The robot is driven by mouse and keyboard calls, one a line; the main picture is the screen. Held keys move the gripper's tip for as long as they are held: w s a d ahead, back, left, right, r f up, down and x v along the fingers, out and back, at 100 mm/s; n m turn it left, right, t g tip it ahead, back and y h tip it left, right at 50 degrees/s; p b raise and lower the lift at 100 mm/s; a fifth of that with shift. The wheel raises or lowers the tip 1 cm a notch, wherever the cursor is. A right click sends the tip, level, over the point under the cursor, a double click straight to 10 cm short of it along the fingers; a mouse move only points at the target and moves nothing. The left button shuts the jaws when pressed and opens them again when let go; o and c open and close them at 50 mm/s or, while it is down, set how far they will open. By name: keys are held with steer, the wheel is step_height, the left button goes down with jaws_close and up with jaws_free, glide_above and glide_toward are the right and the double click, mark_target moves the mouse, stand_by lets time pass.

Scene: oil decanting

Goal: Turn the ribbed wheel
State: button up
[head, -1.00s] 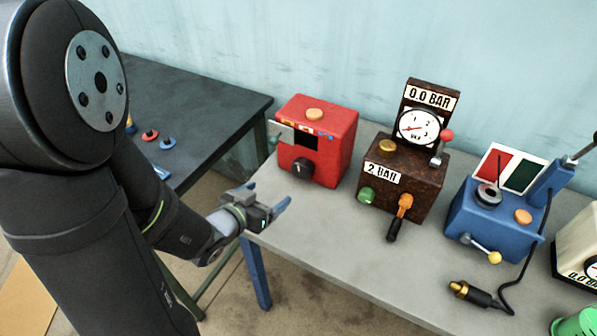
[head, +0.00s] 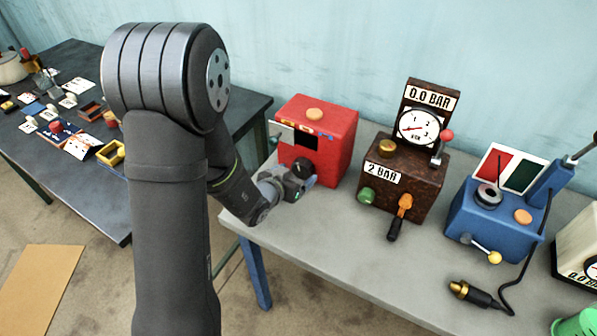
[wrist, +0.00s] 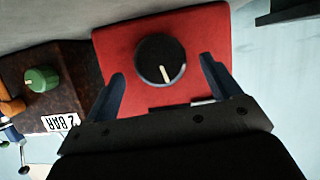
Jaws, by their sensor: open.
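A round black knob with a white pointer line, the likely ribbed wheel, is on the front of the red box (head: 330,140). In the wrist view the knob (wrist: 160,60) lies between and ahead of my two blue fingertips, its line pointing down and slightly right. Ribbing on its edge is not clear at this size. My gripper (head: 296,178) is open and empty at the red box's front. In the wrist view its fingers (wrist: 162,72) stand on either side of the knob with gaps to both sides. In the head view my gripper partly covers the knob.
Right of the red box stands a brown gauge box (head: 400,185) with a green knob (head: 367,195) and an orange-and-black lever (head: 400,215). A blue box (head: 490,220) with levers stands further right. The grey table's front strip is mostly clear.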

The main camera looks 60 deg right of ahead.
steer(key=shift+x, duration=1.25)
steer(key=c, duration=1)
steer(key=shift+o, duration=0.2)
steer(key=shift+s+m+t, duration=0.1)
steer(key=shift+m+t, duration=0.7)
steer(key=shift+m, duration=0.2)
steer(key=o, duration=1)
steer(key=shift+c, duration=0.2)
